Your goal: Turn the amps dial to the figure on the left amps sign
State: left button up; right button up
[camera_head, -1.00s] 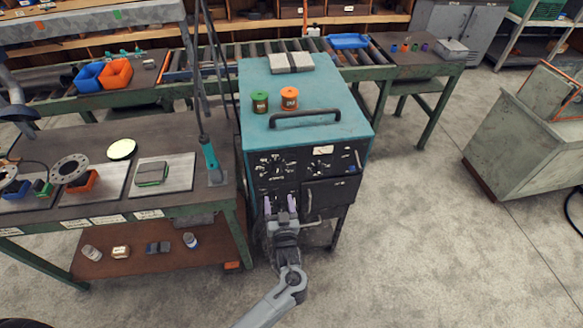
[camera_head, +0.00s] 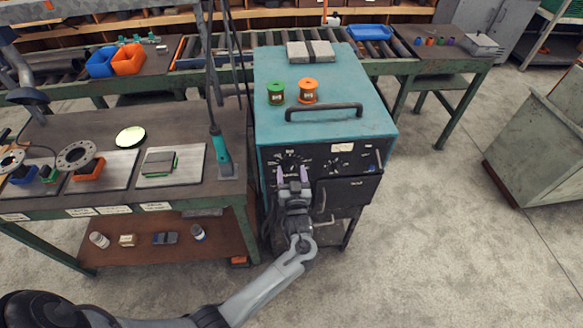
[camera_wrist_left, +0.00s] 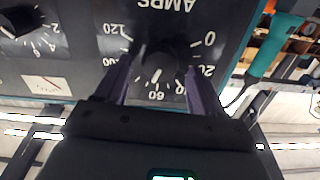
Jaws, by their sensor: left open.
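The teal-topped machine (camera_head: 325,90) has a black front panel with two dials. The amps dial (camera_head: 288,160) is the left one, partly hidden behind my left gripper (camera_head: 293,174). In the left wrist view, the upside-down amps dial (camera_wrist_left: 157,92) shows 0, 20, 60, 100 and 120 around a dark knob (camera_wrist_left: 153,52). My open left gripper (camera_wrist_left: 158,68) has one purple finger on each side of the knob; I cannot tell whether they touch it. White signs (camera_head: 157,206) along the bench edge are too small to read.
A second dial (camera_head: 338,167) is on the panel's right. A green spool (camera_head: 275,92) and an orange spool (camera_head: 308,91) stand on the machine by a black handle (camera_head: 324,112). A workbench (camera_head: 215,188) stands close on the left.

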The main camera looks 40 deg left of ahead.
pick_arm(q)
jog(key=shift+w+a, duration=0.35)
jog(key=shift+s+d, duration=0.1)
jog(key=shift+c, duration=0.3)
jog(key=c, duration=1)
